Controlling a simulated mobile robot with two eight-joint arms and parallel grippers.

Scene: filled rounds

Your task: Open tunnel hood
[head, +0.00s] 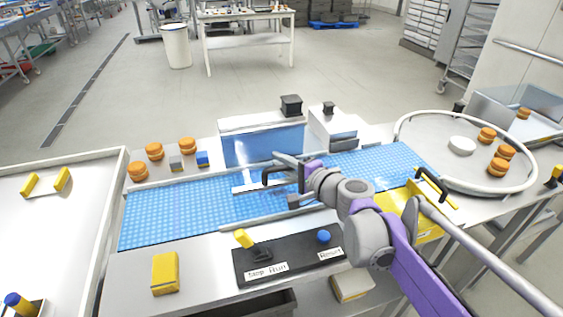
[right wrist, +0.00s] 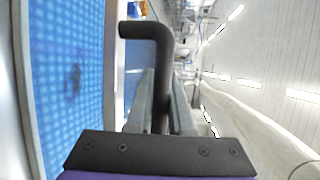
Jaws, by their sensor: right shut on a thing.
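The tunnel hood (head: 262,148) is a clear bluish panel with a pale frame, standing over the blue conveyor belt (head: 175,213) in the middle of the head view. Its black bent handle (head: 267,174) is on the near side. My right gripper (head: 284,181) reaches in from the right and is shut on this handle. In the right wrist view the black handle (right wrist: 150,32) runs down between the grey fingers (right wrist: 160,95). How far the hood is raised is hard to tell, as my arm covers part of it. My left gripper is not in view.
A control panel (head: 290,262) with a yellow lever and blue button lies in front of the belt. Filled rounds (head: 154,151) stand behind the belt at left. A round turntable (head: 412,160) with more rounds is at right. A yellow block (head: 165,273) sits front left.

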